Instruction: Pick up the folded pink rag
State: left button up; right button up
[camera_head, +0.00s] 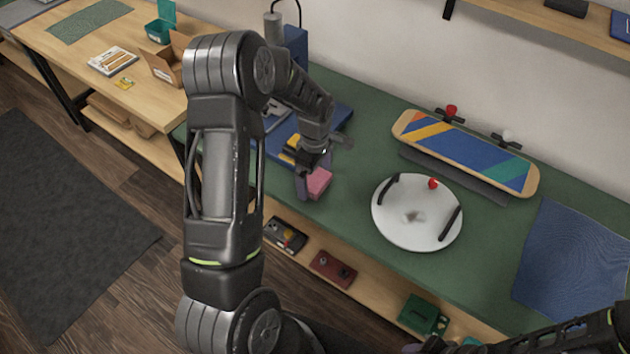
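The folded pink rag (319,183) is a small pink block shape at the front edge of the green bench, near the middle of the camera_head view. My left gripper (312,172) is right at it, with one dark finger against or just beside the rag's left side. The other finger is mostly hidden, so I cannot tell whether the grip is closed on the rag or whether the rag is lifted. My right arm comes in at the bottom right corner; its gripper (438,346) is cut off by the frame edge and its state is unclear.
A white round plate (410,235) with black handles and a red knob stands to the right. A striped skateboard deck (465,150) is behind it, and a blue mat (572,255) lies far right. A blue tray (340,115) is behind my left gripper. A shelf (375,288) below holds small items.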

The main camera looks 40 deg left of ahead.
aim_at(314, 179)
pick_arm(q)
jog(key=c, duration=1.2)
notch_tip(314, 179, up, 10)
jog(key=shift+b, duration=0.8)
jog(key=o, duration=0.8)
jog(key=shift+a, duration=0.1)
jog(key=c, duration=0.7)
